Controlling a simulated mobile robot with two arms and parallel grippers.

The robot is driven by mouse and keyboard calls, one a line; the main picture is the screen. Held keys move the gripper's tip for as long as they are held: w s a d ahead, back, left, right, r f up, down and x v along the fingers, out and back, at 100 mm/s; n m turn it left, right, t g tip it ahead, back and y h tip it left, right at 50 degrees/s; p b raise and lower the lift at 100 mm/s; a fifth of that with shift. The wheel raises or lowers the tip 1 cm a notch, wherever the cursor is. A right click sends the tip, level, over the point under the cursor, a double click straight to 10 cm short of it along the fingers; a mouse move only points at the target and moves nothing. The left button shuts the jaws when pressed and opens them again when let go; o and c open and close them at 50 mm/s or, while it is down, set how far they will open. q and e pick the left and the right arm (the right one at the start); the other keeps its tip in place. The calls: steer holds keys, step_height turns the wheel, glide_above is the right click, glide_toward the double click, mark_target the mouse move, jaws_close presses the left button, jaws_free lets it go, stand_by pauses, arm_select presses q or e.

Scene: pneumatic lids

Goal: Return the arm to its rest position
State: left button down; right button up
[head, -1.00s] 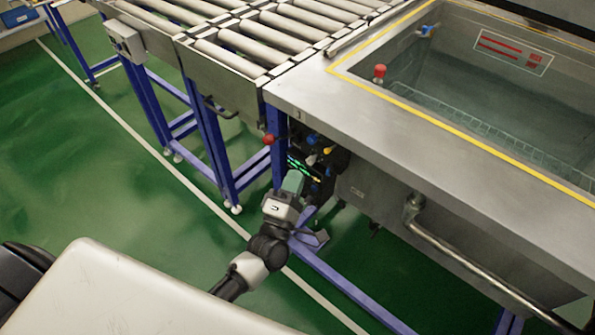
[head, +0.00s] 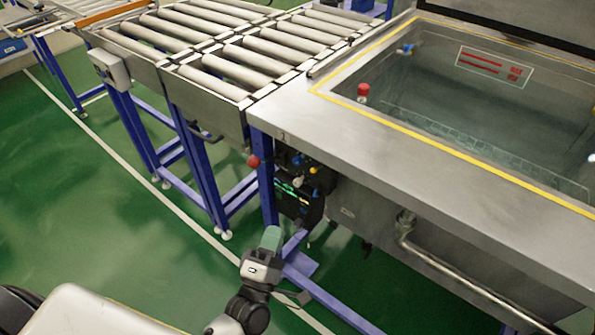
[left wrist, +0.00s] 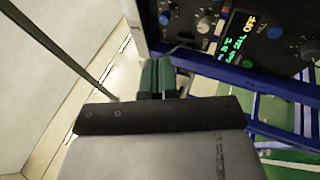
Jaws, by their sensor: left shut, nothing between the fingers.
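My left gripper (head: 271,238) comes in from below in the head view, with green fingers shut and nothing between them. It is below and in front of the black control panel (head: 299,185), apart from it. In the left wrist view the green fingers (left wrist: 158,76) are together at the middle. The control panel also shows there at the top right (left wrist: 215,25), with knobs and a lit display reading OFF. My right gripper is not in view.
A steel tank (head: 450,110) with a yellow-lined rim and a pipe handle (head: 450,268) stands at the right. A roller conveyor (head: 230,60) on blue legs stands at the back. A red knob (head: 254,161) sticks out by the panel. Green floor at the left is clear.

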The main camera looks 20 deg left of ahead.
arm_select(q)
steer(key=s+a+f+m+g+h+p, duration=0.1)
steer(key=s+f+m+g, duration=0.3)
steer(key=f, duration=0.5)
steer(key=s+f+m+g+p, duration=0.15)
steer(key=f+m+g, duration=0.3)
steer(key=f, duration=0.55)
steer(key=s+a+f+m+g+h, duration=0.1)
steer(key=s+f+m+g, duration=0.3)
steer(key=f, duration=0.5)
steer(key=s+a+f+m+g, duration=0.1)
steer(key=s+f+m+g, duration=0.2)
steer(key=s, duration=0.5)
steer(key=s+a+f+m+g+y+p, duration=0.1)
steer(key=s+a+f+m+g, duration=0.1)
steer(key=s+f, duration=0.3)
steer(key=s+a+f+m+g+y+p, duration=0.1)
steer(key=s+f+m+g, duration=0.3)
steer(key=s, duration=0.7)
steer(key=shift+a+f, duration=0.15)
steer(key=shift+a, duration=0.1)
